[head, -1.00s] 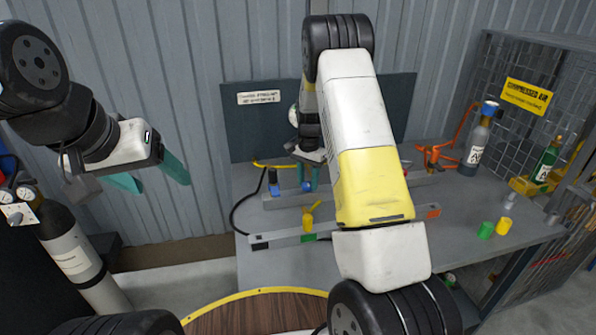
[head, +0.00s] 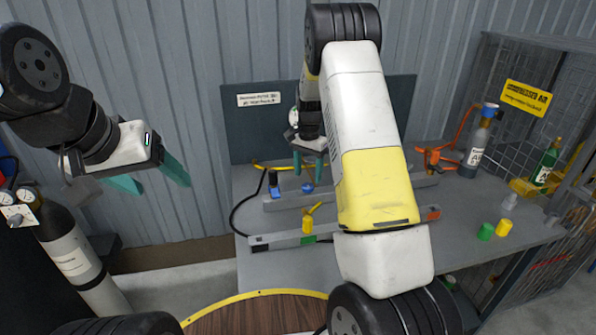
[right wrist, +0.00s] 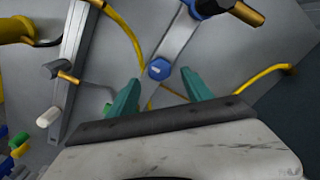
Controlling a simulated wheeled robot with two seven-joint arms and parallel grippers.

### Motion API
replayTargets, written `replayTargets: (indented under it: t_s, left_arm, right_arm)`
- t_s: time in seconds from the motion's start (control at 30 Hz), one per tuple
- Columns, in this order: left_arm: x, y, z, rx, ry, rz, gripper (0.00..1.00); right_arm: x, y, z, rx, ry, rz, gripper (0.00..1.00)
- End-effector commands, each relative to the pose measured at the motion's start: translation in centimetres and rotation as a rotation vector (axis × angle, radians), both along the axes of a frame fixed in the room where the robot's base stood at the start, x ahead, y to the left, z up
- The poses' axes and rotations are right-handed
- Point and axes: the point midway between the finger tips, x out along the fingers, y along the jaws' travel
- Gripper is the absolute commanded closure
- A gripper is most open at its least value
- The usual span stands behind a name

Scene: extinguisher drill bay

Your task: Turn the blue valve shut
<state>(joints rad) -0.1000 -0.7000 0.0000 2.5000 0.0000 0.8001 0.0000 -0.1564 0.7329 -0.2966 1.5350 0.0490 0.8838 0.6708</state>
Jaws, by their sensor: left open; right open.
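In the head view a blue round knob (head: 307,187) sits on the rear grey bar (head: 345,192) on the bench. A dark and blue fitting (head: 275,187) stands to its left. My right gripper (head: 308,177) is open just above the knob, fingers pointing down. In the right wrist view the blue knob (right wrist: 159,69) has a hexagonal face and shows between the spread fingertips (right wrist: 161,80), apart from both. A blue fitting with an orange and black lever (right wrist: 208,7) is at the top there. My left gripper (head: 163,186) is open and empty at the left, off the bench.
A front bar (head: 275,240) carries a yellow lever valve (head: 308,220). Green (head: 486,231) and yellow (head: 504,227) caps stand at right. A labelled bottle (head: 478,140) and green bottle (head: 548,162) stand behind. Yellow hoses (right wrist: 127,40) run near my right gripper.

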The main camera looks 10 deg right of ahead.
Motion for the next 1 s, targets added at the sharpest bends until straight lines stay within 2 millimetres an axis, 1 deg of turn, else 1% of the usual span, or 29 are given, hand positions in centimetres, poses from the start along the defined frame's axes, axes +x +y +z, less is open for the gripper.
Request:
replayTargets:
  t_s: [0.03,0.1,0.2,0.3,0.6,0.67,0.77,0.87,0.9,0.97,1.0]
  left_arm:
    - [0.0,0.0,0.0,0.000,0.000,0.000,0.32]
    - [0.0,0.0,0.0,0.000,0.000,0.000,0.32]
    - [0.0,0.0,0.0,0.000,0.000,0.000,0.32]
    - [0.0,0.0,0.0,0.000,0.000,0.000,0.32]
    - [0.0,0.0,0.0,0.000,0.000,0.000,0.32]
    - [0.0,0.0,0.0,0.000,0.000,0.000,0.32]
    - [0.0,0.0,0.0,0.000,0.000,0.000,0.32]
    - [0.0,0.0,0.0,0.000,0.000,0.000,0.32]
    - [0.0,0.0,0.0,0.000,0.000,0.000,0.32]
    - [0.0,0.0,0.0,0.000,0.000,0.000,0.32]
    - [0.0,0.0,0.0,0.000,0.000,0.000,0.32]
  right_arm:
    - [0.0,0.0,0.9,0.000,-0.001,0.001,0.41]
    - [0.0,0.0,2.0,-0.001,-0.002,0.001,0.41]
    - [0.1,0.0,3.0,-0.001,-0.002,0.001,0.41]
    - [0.0,0.0,3.5,-0.001,0.001,0.001,0.41]
    - [0.0,0.0,3.6,0.000,0.000,0.001,0.41]
    - [-0.1,0.0,3.9,0.003,-0.004,0.004,0.41]
    - [-0.8,0.1,5.5,0.017,-0.022,0.022,0.41]
    - [-2.3,0.3,8.4,0.042,-0.059,0.063,0.41]
    - [-3.1,0.4,9.8,0.054,-0.077,0.084,0.41]
    - [-4.5,0.7,11.9,0.070,-0.107,0.120,0.41]
    - [-5.5,0.8,13.1,0.080,-0.125,0.145,0.41]
